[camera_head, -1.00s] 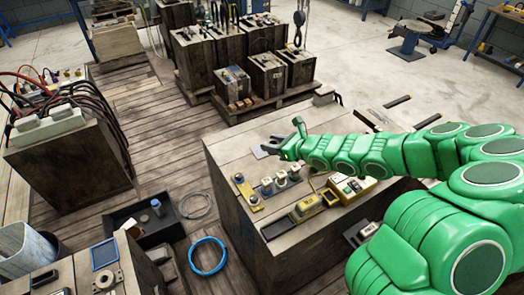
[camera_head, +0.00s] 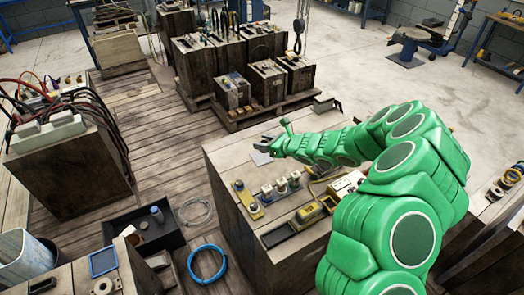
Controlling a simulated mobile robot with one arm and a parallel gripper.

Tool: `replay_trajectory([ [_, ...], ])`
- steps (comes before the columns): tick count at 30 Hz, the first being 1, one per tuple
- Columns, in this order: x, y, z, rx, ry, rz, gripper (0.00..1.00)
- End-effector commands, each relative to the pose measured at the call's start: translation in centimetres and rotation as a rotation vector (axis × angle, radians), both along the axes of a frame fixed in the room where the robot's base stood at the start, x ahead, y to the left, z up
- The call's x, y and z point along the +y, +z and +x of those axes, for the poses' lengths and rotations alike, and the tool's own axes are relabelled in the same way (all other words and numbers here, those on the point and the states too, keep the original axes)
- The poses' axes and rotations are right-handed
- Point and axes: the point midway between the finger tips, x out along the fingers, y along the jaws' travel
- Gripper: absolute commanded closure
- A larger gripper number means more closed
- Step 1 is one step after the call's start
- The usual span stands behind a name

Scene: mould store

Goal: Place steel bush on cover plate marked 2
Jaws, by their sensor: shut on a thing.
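My gripper (camera_head: 268,144) is at the far left part of the wooden bench top (camera_head: 226,157). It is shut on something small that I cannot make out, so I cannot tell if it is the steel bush. A pale flat plate (camera_head: 261,158) lies on the bench just below the gripper in the picture. I cannot read any number on it, nor tell the gap between it and the gripper. No other part can be made out as the steel bush.
A yellow plate with a small part (camera_head: 249,200), several white-topped parts (camera_head: 281,187) and a yellow device (camera_head: 309,214) stand nearer on the bench. A black tray (camera_head: 167,237) and a blue hose coil (camera_head: 208,262) lie on the floor at left.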

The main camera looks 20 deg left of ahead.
Motion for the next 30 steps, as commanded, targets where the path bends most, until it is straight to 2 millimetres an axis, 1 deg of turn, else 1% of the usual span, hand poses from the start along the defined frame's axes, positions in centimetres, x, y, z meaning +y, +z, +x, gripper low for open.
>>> replay_trajectory([
  [1, 0.2, -0.7, 0.3, 0.002, 0.001, -0.003, 0.93],
  [9, 0.9, -2.9, 2.1, 0.000, -0.001, -0.002, 0.93],
  [12, 1.3, -3.7, 2.6, 0.001, 0.001, -0.003, 0.93],
  [16, 1.5, -4.3, 3.2, 0.000, -0.001, -0.002, 0.93],
  [26, 1.8, -5.1, 3.8, -0.001, -0.001, -0.002, 0.93],
  [30, 1.9, -6.5, 3.8, 0.002, 0.000, -0.001, 0.93],
])
